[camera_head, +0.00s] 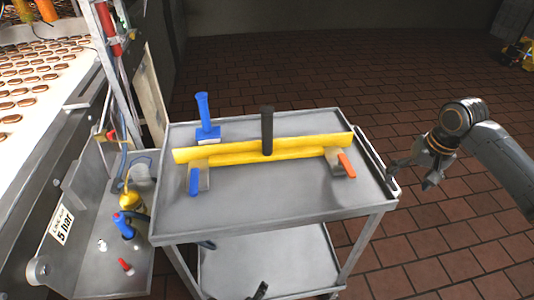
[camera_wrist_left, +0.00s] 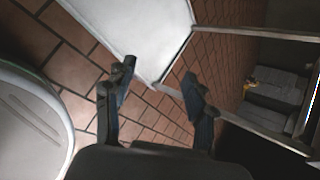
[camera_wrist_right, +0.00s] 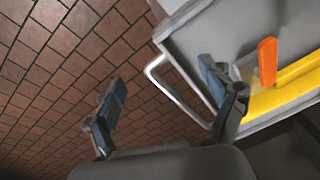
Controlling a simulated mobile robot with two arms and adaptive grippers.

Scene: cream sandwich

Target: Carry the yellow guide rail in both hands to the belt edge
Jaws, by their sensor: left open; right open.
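The yellow guide rail (camera_head: 225,153) lies lengthwise across the top of a grey metal cart (camera_head: 270,195) in the head view. A black upright handle (camera_head: 267,130) stands at its middle. Small brackets with a blue handle (camera_head: 194,182) and an orange handle (camera_head: 346,165) sit at its two ends. My right gripper (camera_head: 412,180) is open and empty, to the right of the cart. In the right wrist view the rail's orange-handled end (camera_wrist_right: 290,85) shows beyond the fingers. My left gripper (camera_wrist_left: 160,85) is open and empty in its wrist view. The belt (camera_head: 35,75) runs along the left.
A blue-handled tool (camera_head: 206,120) stands at the cart's back left. The cart has a push bar (camera_wrist_right: 165,85) at its right end and a lower shelf (camera_head: 265,265).

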